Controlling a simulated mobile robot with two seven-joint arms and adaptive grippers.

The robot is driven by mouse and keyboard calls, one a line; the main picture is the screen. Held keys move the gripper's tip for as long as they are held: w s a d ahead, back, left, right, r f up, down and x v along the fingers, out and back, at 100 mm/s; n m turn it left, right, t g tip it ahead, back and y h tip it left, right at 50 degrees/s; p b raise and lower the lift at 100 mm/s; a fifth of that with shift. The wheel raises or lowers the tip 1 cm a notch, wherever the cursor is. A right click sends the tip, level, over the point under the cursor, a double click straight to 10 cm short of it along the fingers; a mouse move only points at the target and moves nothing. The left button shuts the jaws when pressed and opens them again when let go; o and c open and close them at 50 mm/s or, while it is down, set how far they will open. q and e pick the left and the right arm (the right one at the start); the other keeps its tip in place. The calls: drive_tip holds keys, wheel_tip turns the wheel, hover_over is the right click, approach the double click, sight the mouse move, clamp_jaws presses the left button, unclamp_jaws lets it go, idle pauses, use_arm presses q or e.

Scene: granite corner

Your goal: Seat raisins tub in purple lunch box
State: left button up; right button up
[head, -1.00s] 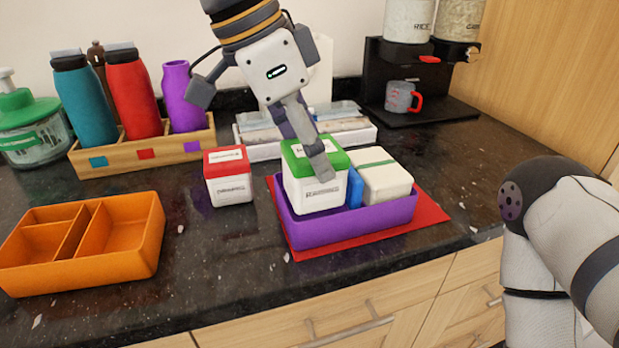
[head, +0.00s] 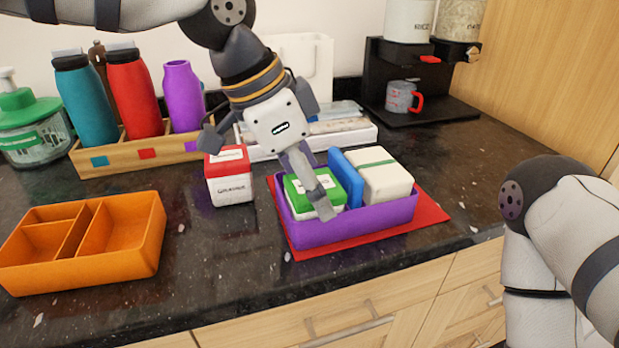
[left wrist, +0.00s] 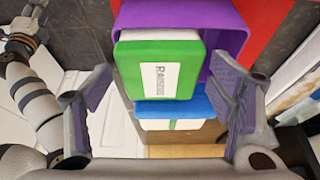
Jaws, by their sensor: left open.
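The raisins tub (head: 300,208), white with a green lid, sits low in the left part of the purple lunch box (head: 372,217). Its "RAISINS" label shows in the left wrist view (left wrist: 160,81). A blue upright piece (head: 345,178) stands between it and a white block with a green band (head: 385,181). My left gripper (head: 310,190) is open, its fingers on either side of the tub; it also shows in the left wrist view (left wrist: 165,90). What seems to be my right gripper (left wrist: 24,38) is at that view's upper left edge, too small to read.
The lunch box stands on a red mat (head: 434,212). A red-lidded white tub (head: 229,188) is left of it. An orange divided box (head: 150,245) lies at the left.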

use_arm(q)
drive_tip(key=shift+a+r, duration=0.1)
drive_tip(key=shift+r, duration=0.3)
drive_tip(key=v, duration=1.1)
drive_tip(key=shift+r, duration=0.2)
